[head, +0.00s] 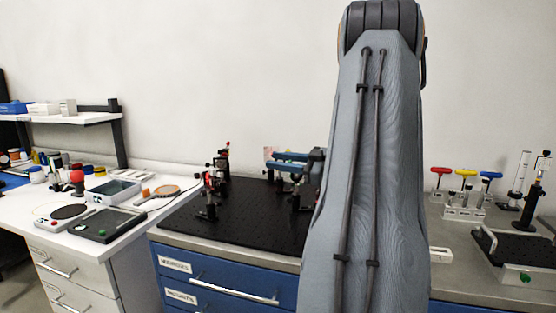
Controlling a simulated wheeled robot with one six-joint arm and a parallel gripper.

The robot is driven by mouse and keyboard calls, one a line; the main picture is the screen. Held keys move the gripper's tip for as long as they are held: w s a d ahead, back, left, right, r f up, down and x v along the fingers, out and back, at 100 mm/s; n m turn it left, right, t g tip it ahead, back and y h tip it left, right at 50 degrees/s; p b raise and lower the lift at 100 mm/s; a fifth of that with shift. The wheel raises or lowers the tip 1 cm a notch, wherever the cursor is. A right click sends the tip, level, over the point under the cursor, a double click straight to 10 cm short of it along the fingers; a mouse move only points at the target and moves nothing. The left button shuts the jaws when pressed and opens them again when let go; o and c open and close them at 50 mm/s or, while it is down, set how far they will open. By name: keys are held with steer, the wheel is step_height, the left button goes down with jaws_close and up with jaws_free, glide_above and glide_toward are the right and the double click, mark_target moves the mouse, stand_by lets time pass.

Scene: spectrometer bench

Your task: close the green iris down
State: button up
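I cannot make out a green iris for certain in the head view. Small dark optics mounts with red parts (211,190) stand at the left of the black breadboard (250,232). What seems to be my gripper (284,163) reaches out from behind my grey arm, over the back of the breadboard, among dark posts. It is small and partly hidden, and I cannot tell whether its fingers are open or touch anything. My arm hides the right part of the breadboard.
A white bench (135,223) at the left holds a scale, trays and small jars. Red, yellow and blue T-handled tools (464,187) stand in a rack at the right, near a second black plate (520,250). The breadboard's front is clear.

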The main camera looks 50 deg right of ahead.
steer(key=shift+w, duration=0.2)
jaws_close()
steer(key=shift+w+a+f+n+g+h+p, duration=0.1)
steer(key=shift+a+f+n+g+h+p, duration=0.2)
steer(key=shift+n+g+p, duration=0.2)
steer(key=shift+w+a+f+n+g+h+p, duration=0.1)
steer(key=shift+a+f+n+g+h+p, duration=0.1)
steer(key=shift+f+n+g+p, duration=0.25)
steer(key=shift+r, duration=0.1)
jaws_free()
steer(key=shift+d, duration=0.1)
